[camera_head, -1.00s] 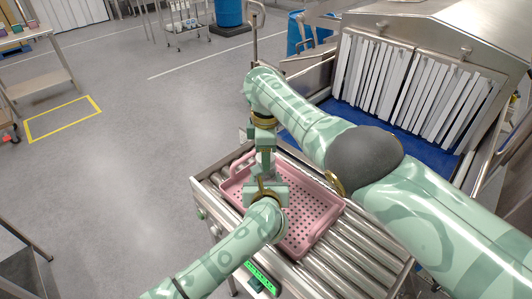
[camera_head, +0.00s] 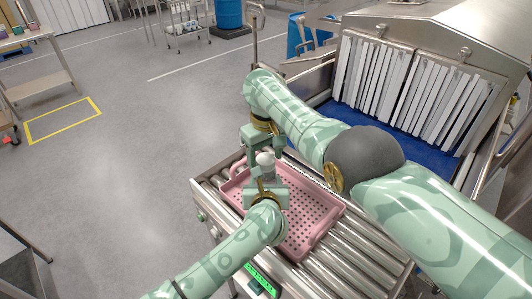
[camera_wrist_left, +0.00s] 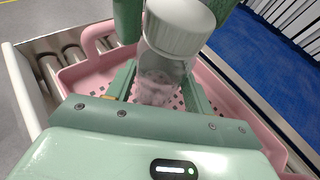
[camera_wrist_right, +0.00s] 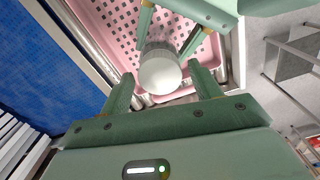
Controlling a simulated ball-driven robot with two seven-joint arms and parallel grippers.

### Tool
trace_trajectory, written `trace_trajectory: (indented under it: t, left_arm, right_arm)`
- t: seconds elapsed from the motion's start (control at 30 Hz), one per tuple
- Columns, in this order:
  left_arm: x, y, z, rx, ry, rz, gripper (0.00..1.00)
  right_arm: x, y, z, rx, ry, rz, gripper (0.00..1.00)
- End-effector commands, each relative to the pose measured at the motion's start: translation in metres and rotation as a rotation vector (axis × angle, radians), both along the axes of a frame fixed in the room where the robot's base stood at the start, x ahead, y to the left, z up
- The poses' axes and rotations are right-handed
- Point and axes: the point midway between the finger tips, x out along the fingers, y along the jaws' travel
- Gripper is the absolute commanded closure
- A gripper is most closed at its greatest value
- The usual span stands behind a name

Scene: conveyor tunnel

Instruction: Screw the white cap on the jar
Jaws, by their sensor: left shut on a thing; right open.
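The clear jar (camera_wrist_left: 158,82) stands upright above the pink tray, with my left gripper (camera_wrist_left: 160,90) shut around its body. The white cap (camera_wrist_left: 180,28) sits on top of the jar; whether it is tight cannot be told. The cap also shows in the head view (camera_head: 265,160) and in the right wrist view (camera_wrist_right: 160,75). My right gripper (camera_wrist_right: 162,82) is open, its fingers either side of the cap in that view with gaps between. In the head view it is just behind the cap.
The pink perforated tray (camera_head: 322,228) rests on the roller conveyor (camera_head: 370,248) under both grippers. A blue belt (camera_head: 430,152) leads to a tunnel with a white strip curtain (camera_head: 415,90). Open floor lies to the left.

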Motion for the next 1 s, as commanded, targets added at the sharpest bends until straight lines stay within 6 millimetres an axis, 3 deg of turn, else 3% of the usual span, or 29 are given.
trace_trajectory:
  t: [0.13, 0.27, 0.37, 0.5, 0.63, 0.73, 0.83, 0.9, 1.0]
  left_arm:
    - [0.000, 0.000, 0.000, 0.000, 0.001, 0.000, 1.00]
    - [0.000, 0.000, 0.000, 0.000, 0.001, 0.000, 1.00]
    - [0.000, 0.000, 0.000, 0.000, 0.001, 0.000, 1.00]
    - [0.000, 0.000, 0.000, 0.000, 0.001, 0.000, 1.00]
    - [0.000, 0.000, 0.000, 0.000, 0.001, 0.000, 1.00]
    - [0.000, 0.000, 0.000, 0.000, 0.001, 0.000, 1.00]
    - [0.000, 0.000, 0.000, 0.000, 0.001, 0.000, 1.00]
    - [0.000, 0.000, 0.000, 0.000, 0.001, 0.000, 1.00]
    - [0.000, 0.000, 0.000, 0.000, 0.001, 0.000, 1.00]
  right_arm:
    - [0.015, 0.011, -0.003, 0.022, -0.099, 0.087, 0.37]
    - [0.057, 0.012, 0.013, -0.017, -0.341, 0.154, 0.37]
    - [0.096, 0.003, 0.040, -0.085, -0.557, 0.166, 0.37]
    - [0.143, 0.001, 0.092, -0.169, -0.871, 0.244, 0.37]
    - [0.172, 0.012, 0.149, -0.238, -1.159, 0.381, 0.37]
    - [0.183, 0.031, 0.193, -0.288, -1.370, 0.541, 0.37]
    - [0.180, 0.062, 0.233, -0.332, -1.567, 0.761, 0.37]
    - [0.171, 0.087, 0.253, -0.358, -1.685, 0.957, 0.37]
    - [0.145, 0.128, 0.265, -0.381, -1.802, 1.305, 0.37]
